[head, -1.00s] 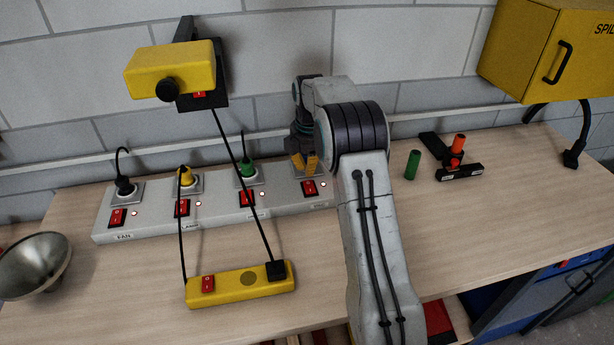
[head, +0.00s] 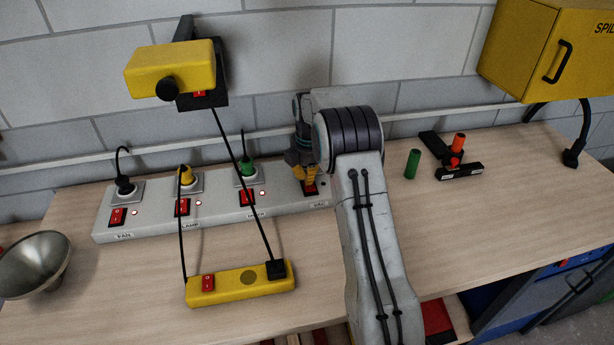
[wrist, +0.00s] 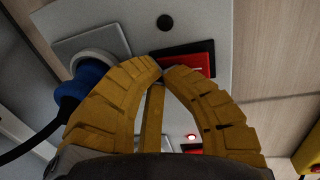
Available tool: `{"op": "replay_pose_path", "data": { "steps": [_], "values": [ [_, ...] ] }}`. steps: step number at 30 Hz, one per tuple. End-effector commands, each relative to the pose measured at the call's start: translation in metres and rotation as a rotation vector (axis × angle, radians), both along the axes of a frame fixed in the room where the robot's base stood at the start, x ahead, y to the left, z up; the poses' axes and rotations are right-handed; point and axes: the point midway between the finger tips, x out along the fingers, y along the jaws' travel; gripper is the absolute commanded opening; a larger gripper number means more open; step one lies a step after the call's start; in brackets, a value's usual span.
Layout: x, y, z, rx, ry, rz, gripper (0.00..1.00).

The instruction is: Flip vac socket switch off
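The grey socket strip (head: 150,227) lies on the bench, and its far-right socket is the vac one. In the wrist view the vac red switch (wrist: 190,61) sits in a dark frame, partly hidden by my fingers; it also shows under the fingertips in the head view (head: 311,190). Its round lamp (wrist: 165,22) looks dark. A blue plug (wrist: 84,84) sits in the socket beside it. My gripper (wrist: 161,74) has its yellow fingertips together, empty, at the switch's edge; whether they touch it I cannot tell. In the head view my gripper (head: 309,181) points down at the switch.
The fan switch (head: 118,217), lamp switch (head: 182,208) and neighbouring switch (head: 246,198) have lit lamps. A yellow power strip (head: 240,285) lies in front, with cables above. A green cylinder (head: 412,164) stands to the right. A metal bowl (head: 34,265) is at left.

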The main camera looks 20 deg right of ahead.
Motion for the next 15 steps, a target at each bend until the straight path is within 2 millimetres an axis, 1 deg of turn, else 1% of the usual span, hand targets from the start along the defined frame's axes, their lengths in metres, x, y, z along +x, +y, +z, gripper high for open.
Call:
{"op": "replay_pose_path", "data": {
  "steps": [8,15],
  "values": [
    [-0.0011,0.0002,-0.0026,0.001,0.006,0.000,0.00],
    [-0.0013,0.0003,0.0040,0.001,0.006,0.000,0.00]
  ]
}}
